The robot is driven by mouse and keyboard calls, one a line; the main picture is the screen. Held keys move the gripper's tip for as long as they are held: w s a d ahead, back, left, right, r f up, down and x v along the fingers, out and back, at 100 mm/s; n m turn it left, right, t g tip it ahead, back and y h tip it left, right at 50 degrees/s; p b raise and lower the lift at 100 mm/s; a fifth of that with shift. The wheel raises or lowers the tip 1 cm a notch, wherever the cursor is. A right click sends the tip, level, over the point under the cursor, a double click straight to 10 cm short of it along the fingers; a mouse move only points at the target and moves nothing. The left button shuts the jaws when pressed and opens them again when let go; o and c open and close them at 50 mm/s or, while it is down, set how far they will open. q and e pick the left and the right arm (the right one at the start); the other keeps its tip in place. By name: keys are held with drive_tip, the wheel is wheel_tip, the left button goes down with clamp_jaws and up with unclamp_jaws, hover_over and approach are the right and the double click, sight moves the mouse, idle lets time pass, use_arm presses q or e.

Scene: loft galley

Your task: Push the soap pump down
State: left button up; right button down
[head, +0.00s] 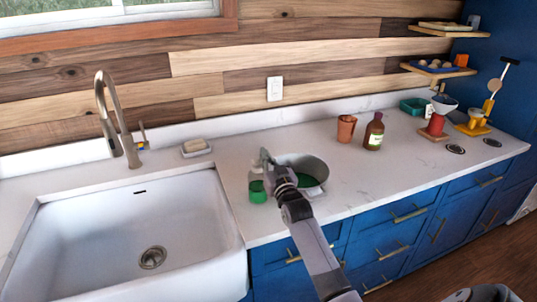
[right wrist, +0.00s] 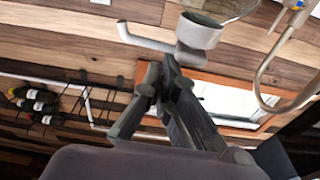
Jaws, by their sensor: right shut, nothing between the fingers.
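The soap dispenser (head: 257,190) is a clear bottle with green liquid, standing on the counter just right of the sink. Its top is partly hidden by my right gripper (head: 271,166) in the head view. In the right wrist view the grey pump collar (right wrist: 200,31) and bent spout (right wrist: 146,38) show at the top, with part of the clear bottle (right wrist: 228,8). My right gripper (right wrist: 163,75) is shut and empty, its fingertips close beside the pump head. I cannot tell whether they touch it. My left gripper is not in view.
The white sink (head: 85,235), faucet (head: 109,110) and soap dish (head: 195,148) are to the left. An orange cup (head: 346,129) and brown bottle (head: 374,132) stand to the right. The counter front is clear there.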

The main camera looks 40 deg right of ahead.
drive_tip(key=s+a+r, duration=0.2)
drive_tip(key=s, duration=0.7)
drive_tip(key=shift+r, duration=0.3)
drive_tip(key=shift+w, duration=0.1)
idle(0.9)
